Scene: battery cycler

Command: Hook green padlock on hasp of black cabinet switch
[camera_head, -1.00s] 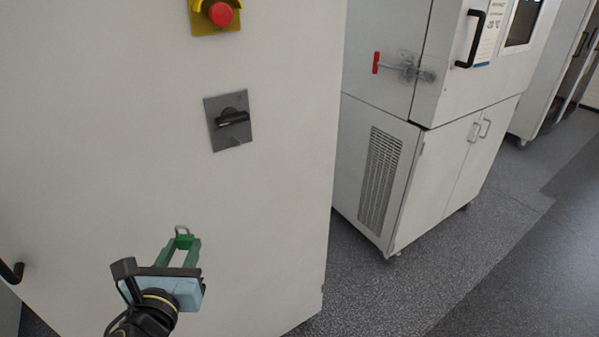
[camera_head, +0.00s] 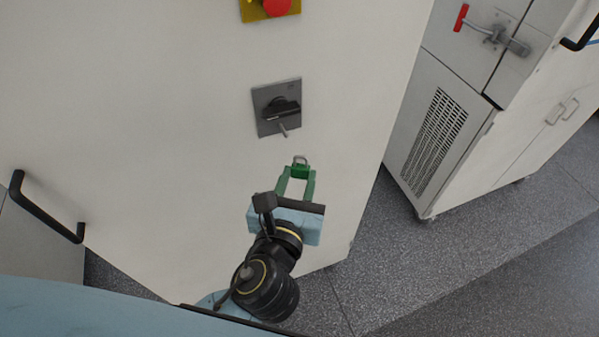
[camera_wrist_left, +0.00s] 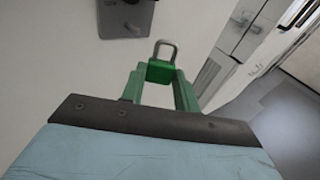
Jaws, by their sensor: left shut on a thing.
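The green padlock (camera_head: 300,170) has its silver shackle pointing up. My left gripper (camera_head: 298,176) is shut on the padlock's body, with its green fingers on either side. The padlock also shows in the left wrist view (camera_wrist_left: 161,69), between the fingertips (camera_wrist_left: 160,76). The black cabinet switch (camera_head: 278,107) sits on a grey square plate on the white cabinet front. A small metal hasp (camera_head: 283,130) sticks out at its lower edge. The padlock is below and slightly right of the switch, apart from it. In the wrist view the switch plate (camera_wrist_left: 124,17) is partly cut off at the top. My right gripper is not in view.
A red emergency button (camera_head: 277,6) on a yellow plate is above the switch. A black handle (camera_head: 45,208) sticks out at the cabinet's left. A second white cabinet with a red-handled latch (camera_head: 487,33) stands at the right. Grey floor lies between.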

